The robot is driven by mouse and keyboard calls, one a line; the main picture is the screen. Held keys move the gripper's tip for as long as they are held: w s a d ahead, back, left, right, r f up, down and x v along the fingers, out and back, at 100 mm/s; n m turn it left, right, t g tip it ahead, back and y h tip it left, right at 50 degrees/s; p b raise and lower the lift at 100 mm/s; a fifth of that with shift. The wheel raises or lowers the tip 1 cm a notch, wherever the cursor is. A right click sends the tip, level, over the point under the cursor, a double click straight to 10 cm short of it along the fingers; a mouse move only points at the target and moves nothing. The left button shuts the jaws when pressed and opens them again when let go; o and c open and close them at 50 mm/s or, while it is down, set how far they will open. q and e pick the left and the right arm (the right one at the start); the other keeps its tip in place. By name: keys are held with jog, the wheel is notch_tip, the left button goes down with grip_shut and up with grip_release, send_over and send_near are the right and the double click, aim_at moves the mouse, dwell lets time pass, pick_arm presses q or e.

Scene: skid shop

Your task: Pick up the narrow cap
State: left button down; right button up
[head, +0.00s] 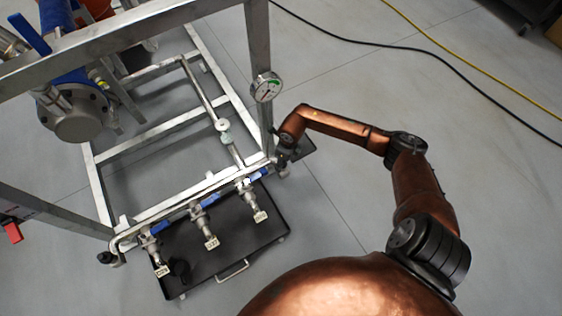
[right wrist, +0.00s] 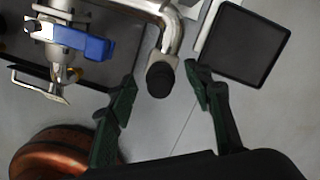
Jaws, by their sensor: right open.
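A black cap (right wrist: 160,80) sits on the end of a bent metal pipe in the right wrist view. It looks like the narrow cap, though no label shows. My right gripper (right wrist: 160,74) is open, with its dark green fingers apart on either side of the cap. I cannot tell whether either finger touches it. In the head view my right gripper (head: 284,158) is at the right end of the skid's front pipe, where the cap is hard to make out. Another dark cap (head: 104,257) is at the pipe's left end. My left gripper is not in view.
A metal frame (head: 95,190) carries a gauge (head: 267,87) and several blue-handled valves with tags. A dark square plate (right wrist: 240,45) is beside the right finger. Cables (head: 450,70) cross the floor.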

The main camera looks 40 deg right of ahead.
jog(key=shift+r, duration=0.1)
jog(key=shift+c, duration=0.7)
jog(key=c, duration=0.8)
jog(key=shift+r, duration=0.1)
